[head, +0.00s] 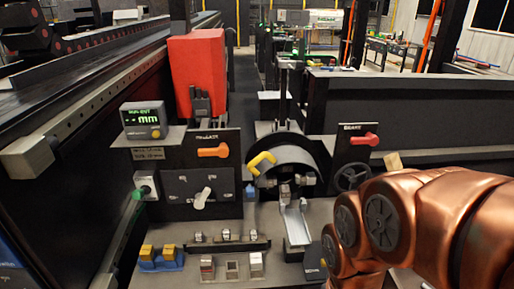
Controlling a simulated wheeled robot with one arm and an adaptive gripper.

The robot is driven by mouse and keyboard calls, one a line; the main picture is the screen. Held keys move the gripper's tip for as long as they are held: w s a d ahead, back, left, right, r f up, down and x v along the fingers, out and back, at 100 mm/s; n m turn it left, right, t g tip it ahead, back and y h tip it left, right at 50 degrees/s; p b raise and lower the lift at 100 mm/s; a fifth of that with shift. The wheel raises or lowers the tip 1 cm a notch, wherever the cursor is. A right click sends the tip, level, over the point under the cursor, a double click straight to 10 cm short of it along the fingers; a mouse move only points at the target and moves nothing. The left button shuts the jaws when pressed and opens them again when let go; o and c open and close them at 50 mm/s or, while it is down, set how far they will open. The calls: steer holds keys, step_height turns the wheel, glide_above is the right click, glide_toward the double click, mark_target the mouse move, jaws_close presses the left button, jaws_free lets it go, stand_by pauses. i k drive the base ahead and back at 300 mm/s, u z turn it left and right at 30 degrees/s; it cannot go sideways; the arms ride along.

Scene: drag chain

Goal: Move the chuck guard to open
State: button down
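What looks like the chuck guard is a dark arched hood (302,150) at the middle of the bench in the head view. A yellow grip (261,162) sticks out at its left side. Small metal chuck parts (296,184) show beneath and in front of the arch. I cannot tell for sure how far the guard is swung. My copper arm comes in from the lower right, to the right of the guard and apart from it in the picture. My gripper is not in view.
Left of the guard stands a panel with an orange lever (214,151) and a display (145,120). Right are a red-orange brake lever (365,140) and a black handwheel (352,177). A metal chute (296,222) lies below the guard. Small blocks (207,266) sit along the front.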

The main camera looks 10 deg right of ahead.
mark_target(265, 162)
steer(key=k, duration=0.5)
steer(key=u, duration=1.85)
steer(key=i, duration=1)
steer(key=z, duration=1.85)
